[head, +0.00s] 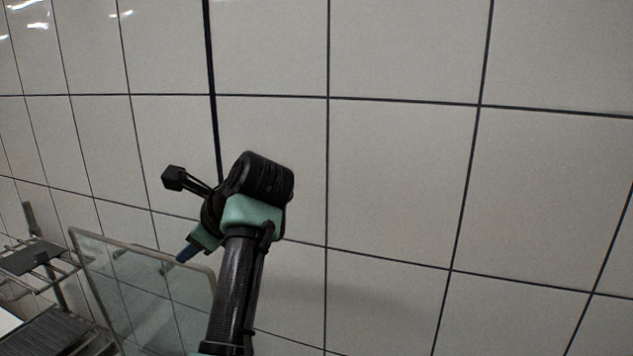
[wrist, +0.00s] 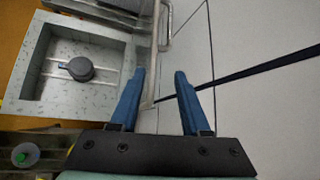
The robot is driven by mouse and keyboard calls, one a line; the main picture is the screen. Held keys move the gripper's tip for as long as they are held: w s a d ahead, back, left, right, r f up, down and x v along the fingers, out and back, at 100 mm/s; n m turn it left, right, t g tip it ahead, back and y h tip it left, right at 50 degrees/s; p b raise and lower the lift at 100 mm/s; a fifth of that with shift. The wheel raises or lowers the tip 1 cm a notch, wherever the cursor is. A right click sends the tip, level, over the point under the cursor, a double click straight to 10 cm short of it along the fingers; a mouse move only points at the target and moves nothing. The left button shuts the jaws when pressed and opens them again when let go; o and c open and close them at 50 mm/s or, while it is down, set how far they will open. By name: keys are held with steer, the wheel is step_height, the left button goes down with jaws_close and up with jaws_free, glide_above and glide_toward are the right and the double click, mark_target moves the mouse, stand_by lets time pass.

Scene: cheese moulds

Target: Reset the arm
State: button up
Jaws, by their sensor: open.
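My arm rises in front of the tiled wall in the head view. My gripper (wrist: 160,88) shows in the wrist view with its two blue fingers apart and nothing between them.
A clear framed panel (head: 150,290) stands behind my arm at lower left, with metal racks (head: 45,262) left of it. The wrist view shows a grey speckled basin (wrist: 50,93) holding a dark round object (wrist: 79,69). A green round button (wrist: 22,155) is at lower left. The tiled wall (head: 400,180) is bare.

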steer(key=w+d+r+n+t+h+b, duration=0.1)
steer(key=w+d+r+n+t+h, duration=0.2)
steer(key=d+t, duration=0.45)
steer(key=s+d+r+n+t+h+b, duration=0.25)
steer(key=s+d+r+n+t, duration=0.35)
steer(key=d+r, duration=0.35)
steer(key=s+d+r+n+t+h, duration=0.1)
steer(key=s+r+n+t, duration=0.3)
steer(key=s, duration=0.7)
steer(key=s+d+r+n+t+h, duration=0.1)
steer(key=s+d+r+n+t, duration=0.1)
steer(key=s+r+n, duration=0.5)
steer(key=s+r+t, duration=0.1)
steer(key=s, duration=0.2)
steer(key=shift+s+r+t+b, duration=0.25)
steer(key=shift+s+t+b, duration=0.1)
steer(key=shift+s, duration=0.05)
steer(key=shift+s+a, duration=0.1)
steer(key=shift+a, duration=0.05)
